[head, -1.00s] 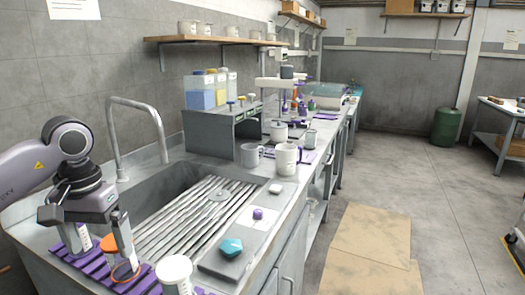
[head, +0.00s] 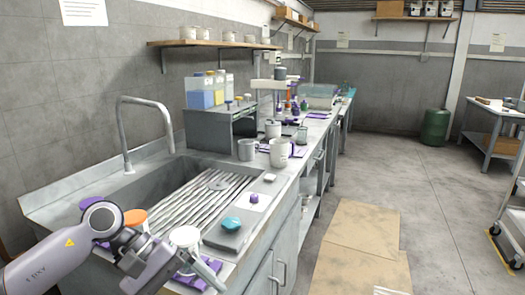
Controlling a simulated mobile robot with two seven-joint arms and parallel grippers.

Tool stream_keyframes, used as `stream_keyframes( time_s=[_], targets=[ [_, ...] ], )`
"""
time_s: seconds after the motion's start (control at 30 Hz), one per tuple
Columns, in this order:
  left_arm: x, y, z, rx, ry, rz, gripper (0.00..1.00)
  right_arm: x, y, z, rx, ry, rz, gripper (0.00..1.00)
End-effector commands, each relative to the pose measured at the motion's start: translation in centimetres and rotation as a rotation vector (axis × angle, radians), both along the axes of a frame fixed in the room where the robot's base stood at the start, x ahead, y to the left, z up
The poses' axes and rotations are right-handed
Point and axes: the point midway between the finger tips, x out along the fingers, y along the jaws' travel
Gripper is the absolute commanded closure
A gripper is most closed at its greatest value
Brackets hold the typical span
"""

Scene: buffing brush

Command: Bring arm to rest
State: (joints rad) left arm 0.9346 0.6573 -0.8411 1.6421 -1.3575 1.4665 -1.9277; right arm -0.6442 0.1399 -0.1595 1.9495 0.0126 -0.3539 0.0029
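My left arm comes in from the lower left. Its gripper (head: 196,274) is low over the near end of the counter, in front of the jars, and points to the right. Its fingers overlap the rack and the jars in view, so I cannot tell how far apart they are. I see nothing clearly held in it. A jar with an orange lid (head: 135,217) and a jar with a white lid (head: 185,236) stand behind it, partly hidden by my arm. A purple rack (head: 208,277) is partly hidden under the gripper. My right gripper is not in view.
The sink with its slatted drainer (head: 190,205) and curved tap (head: 122,135) lies beyond the arm. A teal object (head: 231,223) and a purple-topped piece (head: 254,198) lie on grey plates. Mugs (head: 280,152) stand farther back. The floor at right is open, with cardboard (head: 360,240).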

Motion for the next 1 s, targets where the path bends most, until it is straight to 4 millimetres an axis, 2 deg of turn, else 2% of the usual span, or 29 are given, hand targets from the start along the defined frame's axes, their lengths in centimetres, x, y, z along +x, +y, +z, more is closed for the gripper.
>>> stream_keyframes(
  time_s=[0.03, 0.1, 0.2, 0.37, 0.5, 0.63, 0.77, 0.87, 0.9, 1.0],
  targets=[
    [-1.1, -2.1, -0.2, -0.102, 0.106, 0.059, 0.04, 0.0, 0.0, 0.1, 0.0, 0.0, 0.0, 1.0],
    [-2.0, -4.5, 0.2, -0.234, 0.26, 0.155, 0.04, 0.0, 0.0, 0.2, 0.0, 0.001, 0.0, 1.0],
    [-2.9, -7.0, 1.2, -0.414, 0.508, 0.293, 0.04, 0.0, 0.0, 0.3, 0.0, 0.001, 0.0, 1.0],
    [-2.9, -8.7, 2.7, -0.671, 0.967, 0.509, 0.04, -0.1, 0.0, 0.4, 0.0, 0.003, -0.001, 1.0],
    [-1.6, -8.0, 3.0, -0.874, 1.417, 0.685, 0.04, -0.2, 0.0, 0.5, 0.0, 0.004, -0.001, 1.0],
    [-0.2, -5.9, 1.4, -1.047, 1.862, 0.831, 0.04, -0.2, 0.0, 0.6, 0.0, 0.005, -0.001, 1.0],
    [0.7, -3.0, -2.0, -1.213, 2.318, 0.946, 0.04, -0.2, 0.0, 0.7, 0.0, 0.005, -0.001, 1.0],
    [0.6, -0.6, -5.6, -1.338, 2.657, 1.004, 0.04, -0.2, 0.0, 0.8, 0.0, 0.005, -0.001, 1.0],
    [0.3, 0.4, -7.2, 1.273, -2.553, -0.932, 0.04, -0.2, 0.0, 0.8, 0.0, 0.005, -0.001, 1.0],
    [-1.3, 2.8, -11.7, 1.114, -2.27, -0.747, 0.04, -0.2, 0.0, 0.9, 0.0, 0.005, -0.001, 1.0]
  ],
)
